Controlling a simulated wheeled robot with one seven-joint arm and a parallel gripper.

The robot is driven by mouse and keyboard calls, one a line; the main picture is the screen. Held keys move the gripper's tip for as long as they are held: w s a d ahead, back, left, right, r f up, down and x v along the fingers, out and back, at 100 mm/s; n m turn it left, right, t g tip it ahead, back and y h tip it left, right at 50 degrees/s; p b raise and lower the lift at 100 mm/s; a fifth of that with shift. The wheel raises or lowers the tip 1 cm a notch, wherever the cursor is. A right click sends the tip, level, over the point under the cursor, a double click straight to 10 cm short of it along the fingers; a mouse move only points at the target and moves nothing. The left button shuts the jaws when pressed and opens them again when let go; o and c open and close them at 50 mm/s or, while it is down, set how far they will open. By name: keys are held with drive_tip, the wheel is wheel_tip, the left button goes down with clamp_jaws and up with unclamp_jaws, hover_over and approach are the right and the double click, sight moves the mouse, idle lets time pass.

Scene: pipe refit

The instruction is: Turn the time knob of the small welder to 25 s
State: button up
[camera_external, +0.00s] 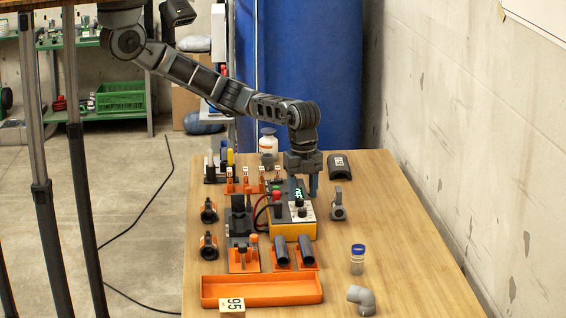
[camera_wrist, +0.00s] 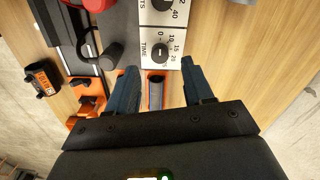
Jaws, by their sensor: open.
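The small welder (camera_external: 292,231) is a yellow-orange box with a light dial panel on the table. In the wrist view its panel (camera_wrist: 150,66) shows a black knob (camera_wrist: 160,53) beside the word TIME, with marks 0, 10, 15 and 20. A small light mark shows on the knob, but I cannot tell its exact setting. A second dark knob (camera_wrist: 161,5) is partly cut off at the top edge. My gripper (camera_wrist: 161,76) is open and empty, its two blue-grey fingers spread apart and pointing towards the TIME knob. In the external view my gripper (camera_external: 303,191) is above the welder's back part.
An orange tray (camera_external: 262,302) lies at the front, with a block marked 95 (camera_external: 232,305) at its edge. A bottle with a blue cap (camera_external: 358,259) and a grey elbow (camera_external: 361,298) stand right. Holders with dark pipes (camera_external: 306,252) are just in front of the welder.

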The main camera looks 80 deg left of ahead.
sight(302, 210)
drive_tip(key=shift+f, duration=2.45)
clamp_jaws()
